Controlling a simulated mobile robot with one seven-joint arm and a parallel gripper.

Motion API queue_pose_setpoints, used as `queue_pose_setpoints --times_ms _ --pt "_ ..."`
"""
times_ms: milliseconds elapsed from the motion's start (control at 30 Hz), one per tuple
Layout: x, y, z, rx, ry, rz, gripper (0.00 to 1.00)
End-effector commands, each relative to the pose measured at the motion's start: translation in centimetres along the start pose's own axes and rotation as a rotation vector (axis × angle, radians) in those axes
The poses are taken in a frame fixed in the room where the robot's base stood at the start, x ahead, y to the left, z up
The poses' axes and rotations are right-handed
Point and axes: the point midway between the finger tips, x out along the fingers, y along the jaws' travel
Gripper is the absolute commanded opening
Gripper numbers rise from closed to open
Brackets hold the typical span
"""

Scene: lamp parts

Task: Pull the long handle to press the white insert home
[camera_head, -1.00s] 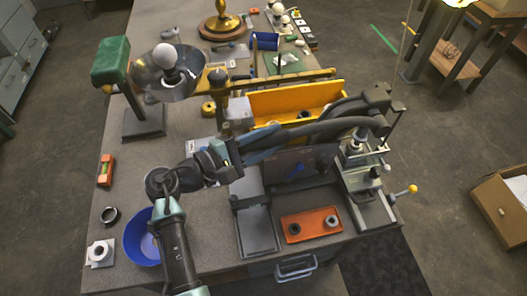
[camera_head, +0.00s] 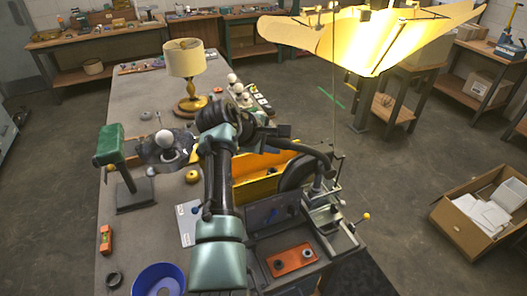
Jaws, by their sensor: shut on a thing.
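The arbor press (camera_head: 325,205) stands at the right edge of the bench, with its dark long handle (camera_head: 312,153) reaching up and to the left from the press head. My gripper (camera_head: 281,133) is at the far end of the handle, shut on it. My arm hides part of the grip, so the fingertips are hard to see. The white insert cannot be made out at the press in this view.
An orange tray (camera_head: 291,261) lies left of the press base, and a yellow bin (camera_head: 258,186) stands behind it. A green-headed stand (camera_head: 112,150), a blue bowl (camera_head: 157,281) and a table lamp (camera_head: 186,68) are on the bench. A lit shade (camera_head: 365,35) hangs above right.

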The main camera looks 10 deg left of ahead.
Motion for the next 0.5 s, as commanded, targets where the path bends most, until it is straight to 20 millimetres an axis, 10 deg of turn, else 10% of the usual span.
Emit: queue_pose_setpoints --times_ms 500 --pt "-0.2 2.8 1.7 0.043 0.038 -0.032 0.0"
